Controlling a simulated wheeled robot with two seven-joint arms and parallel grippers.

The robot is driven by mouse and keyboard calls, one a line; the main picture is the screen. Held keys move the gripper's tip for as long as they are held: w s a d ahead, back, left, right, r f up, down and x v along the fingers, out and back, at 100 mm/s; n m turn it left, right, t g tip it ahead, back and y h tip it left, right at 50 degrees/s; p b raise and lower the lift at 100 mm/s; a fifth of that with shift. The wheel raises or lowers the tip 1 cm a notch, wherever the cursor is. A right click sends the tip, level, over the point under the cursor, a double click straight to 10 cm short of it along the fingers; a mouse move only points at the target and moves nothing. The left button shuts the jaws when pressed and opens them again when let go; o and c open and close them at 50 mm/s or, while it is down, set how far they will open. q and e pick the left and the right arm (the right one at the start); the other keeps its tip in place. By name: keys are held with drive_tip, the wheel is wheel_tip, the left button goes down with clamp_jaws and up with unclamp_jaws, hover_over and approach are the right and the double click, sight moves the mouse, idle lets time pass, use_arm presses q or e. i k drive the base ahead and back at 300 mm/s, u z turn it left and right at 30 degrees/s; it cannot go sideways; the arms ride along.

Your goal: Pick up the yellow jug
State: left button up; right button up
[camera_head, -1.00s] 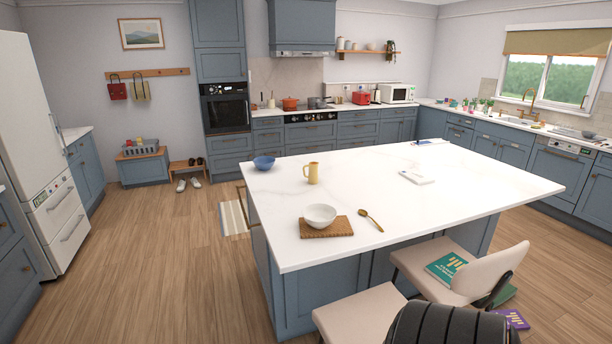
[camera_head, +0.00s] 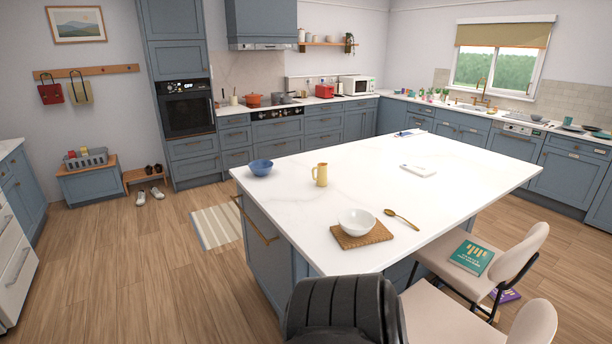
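The yellow jug (camera_head: 320,175) stands upright on the white island top (camera_head: 450,180), near its left side. Its handle points left. It is between the blue bowl and the white bowl, apart from both. Neither of my grippers shows in the head view. A dark ribbed part of my own body shows at the bottom middle.
A white bowl (camera_head: 356,222) on a woven mat (camera_head: 362,238) and a gold spoon (camera_head: 402,218) lie nearer. Chairs (camera_head: 490,265) stand at the front right. The wooden floor left of the island (camera_head: 150,270) is clear.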

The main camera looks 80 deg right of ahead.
sight(321, 178)
drive_tip(key=z, duration=0.3)
drive_tip(key=i, duration=0.85)
drive_tip(key=z, duration=1.5)
drive_tip(key=i, duration=0.65)
drive_tip(key=z, duration=0.6)
